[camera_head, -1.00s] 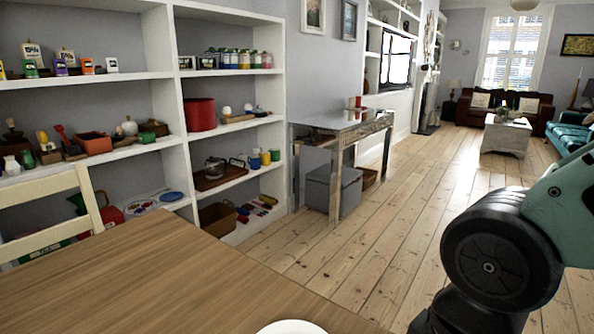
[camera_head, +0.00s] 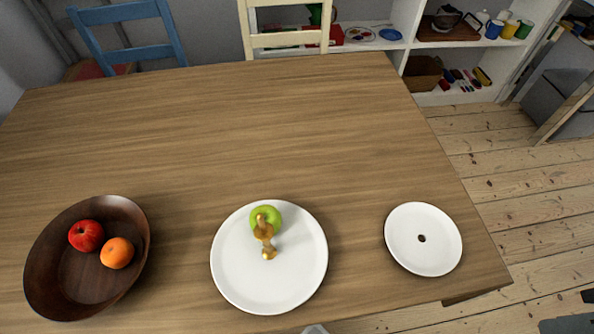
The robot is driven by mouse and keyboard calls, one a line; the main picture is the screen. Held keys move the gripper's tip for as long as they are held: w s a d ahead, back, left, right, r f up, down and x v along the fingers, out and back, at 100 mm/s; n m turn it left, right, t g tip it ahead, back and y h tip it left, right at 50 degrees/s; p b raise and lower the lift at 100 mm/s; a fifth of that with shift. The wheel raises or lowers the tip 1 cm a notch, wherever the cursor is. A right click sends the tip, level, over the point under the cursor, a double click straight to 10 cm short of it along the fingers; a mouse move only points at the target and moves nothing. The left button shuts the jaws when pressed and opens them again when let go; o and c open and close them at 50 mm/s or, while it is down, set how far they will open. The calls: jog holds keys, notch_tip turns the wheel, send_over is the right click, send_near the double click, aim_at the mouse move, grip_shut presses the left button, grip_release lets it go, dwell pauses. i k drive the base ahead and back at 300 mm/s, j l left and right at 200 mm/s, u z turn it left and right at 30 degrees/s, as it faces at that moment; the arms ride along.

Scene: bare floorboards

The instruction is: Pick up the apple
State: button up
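A green apple (camera_head: 264,217) sits on a large white plate (camera_head: 230,275), towards the plate's far edge. A gold-coloured figure-like object (camera_head: 265,240) is on the same plate, in front of the apple and hiding part of it. A red apple (camera_head: 85,236) lies in a dark wooden bowl (camera_head: 128,212) at the left, touching or very near an orange (camera_head: 117,253). My gripper is not clearly in view; only a small grey tip shows at the bottom edge, and I cannot tell what it is.
The wooden table (camera_head: 250,120) is bare across its far half. A smaller white plate (camera_head: 423,255) with a dark central spot lies near the right edge. A blue chair (camera_head: 125,35) and a cream chair (camera_head: 290,40) stand beyond it.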

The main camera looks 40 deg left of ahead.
aim_at(271, 214)
jog(key=u, duration=0.45)
jog(key=j+u, duration=0.15)
jog(key=u, duration=0.75)
jog(key=i+u, duration=0.1)
jog(key=u, duration=0.3)
